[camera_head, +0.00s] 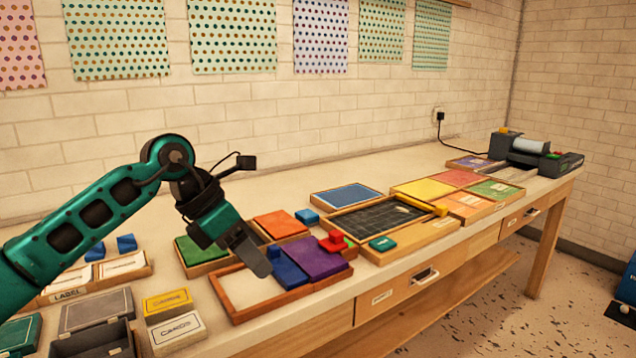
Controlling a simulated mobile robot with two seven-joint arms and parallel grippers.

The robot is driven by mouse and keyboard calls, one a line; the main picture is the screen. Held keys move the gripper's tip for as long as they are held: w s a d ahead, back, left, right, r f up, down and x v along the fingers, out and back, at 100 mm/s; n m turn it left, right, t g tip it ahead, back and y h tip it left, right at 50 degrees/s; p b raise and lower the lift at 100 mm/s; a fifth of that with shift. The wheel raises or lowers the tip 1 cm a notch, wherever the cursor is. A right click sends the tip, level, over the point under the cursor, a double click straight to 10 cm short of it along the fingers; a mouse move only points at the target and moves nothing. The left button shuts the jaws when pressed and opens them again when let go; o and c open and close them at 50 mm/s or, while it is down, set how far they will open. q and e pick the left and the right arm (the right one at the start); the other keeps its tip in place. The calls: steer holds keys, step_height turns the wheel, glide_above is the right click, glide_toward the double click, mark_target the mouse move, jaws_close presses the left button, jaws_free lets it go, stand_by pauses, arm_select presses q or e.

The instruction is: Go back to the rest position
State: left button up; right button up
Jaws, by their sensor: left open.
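My left arm comes in from the left, teal and black. Its open left gripper (255,258) points down and right above the bench, over the bare part of a wooden tray (233,301). Nothing shows between its fingers, though one finger mostly hides the other. A dark blue block (290,272) stands just right of the fingertips; I cannot tell how wide the gap is. A purple pad (317,257) lies in the tray, with a red stamp-like block (336,240) at its back right corner. My right gripper is out of view.
The long bench (372,170) stands against a white brick wall. Green (200,249) and orange (280,224) pads lie near the gripper. A black gridded board (380,221) lies farther right. A grey machine (537,152) stands at the far end. Boxes and cards crowd the lower left.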

arm_select(q)
steer(key=s+d+f+n+h, duration=0.2)
steer(key=s+d+n+h, duration=0.5)
steer(key=d+h, duration=0.6)
steer(key=s+a+f+n+t+y+p, duration=0.1)
steer(key=a+f+n+t+y, duration=0.55)
steer(key=n, duration=0.75)
steer(key=a+f+n+t+y+p, duration=0.1)
steer(key=a+f+n+t+y, duration=0.3)
steer(key=a+f+n+t, duration=0.7)
steer(key=s+a+f+n+g+y, duration=0.2)
steer(key=s+f+n+g+y, duration=0.4)
steer(key=s+f+n, duration=0.6)
steer(key=s+g, duration=0.2)
steer(key=shift+s+a+f+n, duration=0.15)
steer(key=shift+s+a+n, duration=0.15)
steer(key=shift+n, duration=0.1)
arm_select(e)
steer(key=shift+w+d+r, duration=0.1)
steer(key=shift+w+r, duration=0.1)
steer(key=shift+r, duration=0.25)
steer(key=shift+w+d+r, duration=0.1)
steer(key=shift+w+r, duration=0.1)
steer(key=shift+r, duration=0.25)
